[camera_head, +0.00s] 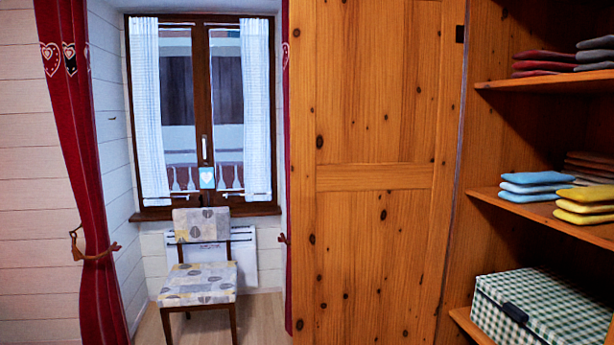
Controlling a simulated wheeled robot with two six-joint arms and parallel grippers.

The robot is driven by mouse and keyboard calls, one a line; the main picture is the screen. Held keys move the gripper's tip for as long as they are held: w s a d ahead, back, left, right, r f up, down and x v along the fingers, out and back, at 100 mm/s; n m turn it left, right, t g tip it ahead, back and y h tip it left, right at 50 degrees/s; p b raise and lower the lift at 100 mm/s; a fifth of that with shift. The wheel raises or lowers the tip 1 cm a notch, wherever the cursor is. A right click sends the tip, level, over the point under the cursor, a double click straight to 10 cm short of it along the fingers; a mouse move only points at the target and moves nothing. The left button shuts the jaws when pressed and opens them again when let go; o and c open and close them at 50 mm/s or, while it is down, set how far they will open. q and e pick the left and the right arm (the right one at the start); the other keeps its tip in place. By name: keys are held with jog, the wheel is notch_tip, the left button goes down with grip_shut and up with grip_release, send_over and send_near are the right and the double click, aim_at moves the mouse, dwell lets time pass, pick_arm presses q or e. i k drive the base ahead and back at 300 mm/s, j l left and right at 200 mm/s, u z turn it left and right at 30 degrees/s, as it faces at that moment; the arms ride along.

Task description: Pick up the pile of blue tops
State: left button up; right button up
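The pile of blue tops (536,186) lies folded on the middle shelf (545,212) of the open wooden wardrobe, at the right of the head view. It is a short stack of light blue folded pieces near the shelf's front edge. Neither of my grippers shows in the head view, and nothing is touching the pile.
A yellow pile (585,205) sits close to its right, with a brown pile (590,166) behind. Red (541,64) and grey (596,52) piles lie above. A green checked box (540,306) stands below. The wardrobe door (375,180) stands left; a chair (199,280) is by the window.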

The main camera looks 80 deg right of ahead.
aim_at(527, 187)
jog(key=z, duration=4.1)
